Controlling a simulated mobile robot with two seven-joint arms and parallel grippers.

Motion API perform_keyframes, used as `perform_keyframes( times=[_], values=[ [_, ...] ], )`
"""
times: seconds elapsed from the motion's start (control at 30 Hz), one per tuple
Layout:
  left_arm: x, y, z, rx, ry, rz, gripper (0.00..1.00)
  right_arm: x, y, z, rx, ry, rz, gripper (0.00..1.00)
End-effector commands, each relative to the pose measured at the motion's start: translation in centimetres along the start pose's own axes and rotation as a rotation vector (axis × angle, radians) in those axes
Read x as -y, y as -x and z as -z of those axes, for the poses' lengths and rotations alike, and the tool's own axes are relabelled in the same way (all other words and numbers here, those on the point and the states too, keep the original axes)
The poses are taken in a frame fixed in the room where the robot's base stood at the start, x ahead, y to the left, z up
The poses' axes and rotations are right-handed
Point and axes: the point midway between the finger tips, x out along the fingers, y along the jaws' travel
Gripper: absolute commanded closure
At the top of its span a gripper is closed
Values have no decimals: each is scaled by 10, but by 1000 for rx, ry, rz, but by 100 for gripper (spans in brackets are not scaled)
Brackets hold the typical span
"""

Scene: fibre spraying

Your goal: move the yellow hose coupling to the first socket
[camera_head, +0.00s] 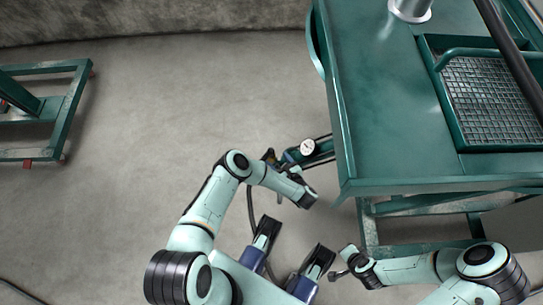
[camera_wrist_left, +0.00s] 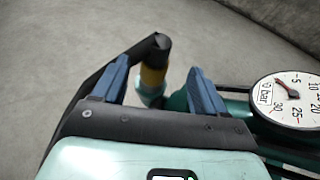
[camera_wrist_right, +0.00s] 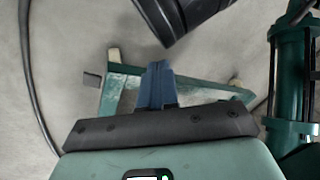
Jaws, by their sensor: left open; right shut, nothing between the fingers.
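The yellow hose coupling (camera_wrist_left: 153,74) shows in the left wrist view as a short yellow band under a black hose end (camera_wrist_left: 152,46). A pale green fitting (camera_wrist_left: 149,97) is below it. My left gripper (camera_wrist_left: 158,72) is open, and its blue fingers stand on either side of the coupling in the picture. I cannot tell whether the coupling is fully between them or farther off. My right gripper (camera_wrist_right: 158,66) is shut and empty, above part of a green frame. I cannot pick out the first socket for certain.
A round pressure gauge (camera_head: 307,146), also in the left wrist view (camera_wrist_left: 288,100), sits close beside my left gripper. A green table (camera_head: 385,120) with a mesh tray (camera_head: 462,142) stands at the right. A green frame (camera_head: 70,110) stands far left. Open floor (camera_head: 190,90) lies between.

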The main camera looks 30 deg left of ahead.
Motion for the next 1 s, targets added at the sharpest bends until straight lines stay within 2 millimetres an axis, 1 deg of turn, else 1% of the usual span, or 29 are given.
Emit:
perform_keyframes(
  times=[0.03,0.1,0.2,0.33,0.47,0.7,0.77,0.93,0.97,1.0],
  values=[
    [0,-10,2,2,0,-1,28,-2,-6,4,-11,-1,-1,100],
    [0,-19,2,0,0,0,28,-3,-8,9,-26,-2,-2,100],
    [0,-27,1,1,-1,1,28,-4,-10,13,-40,-3,-3,100],
    [0,-32,1,0,-2,2,28,-5,-13,13,-40,-4,-5,100],
    [-3,-46,3,1,-3,0,28,-13,-21,5,-15,-12,-18,100],
    [-5,-78,4,0,-2,2,28,-33,-38,-21,68,-34,-54,100],
    [-5,-81,4,-1,-2,3,28,-35,-38,-24,75,-36,-57,100],
    [-5,-80,2,-1,-2,4,28,-35,-37,-23,75,-36,-57,100],
    [-5,-80,2,-1,-2,4,31,-35,-37,-23,75,-36,-57,100],
    [-5,-80,2,-1,-2,4,44,-35,-37,-23,75,-36,-57,100]
  ],
)
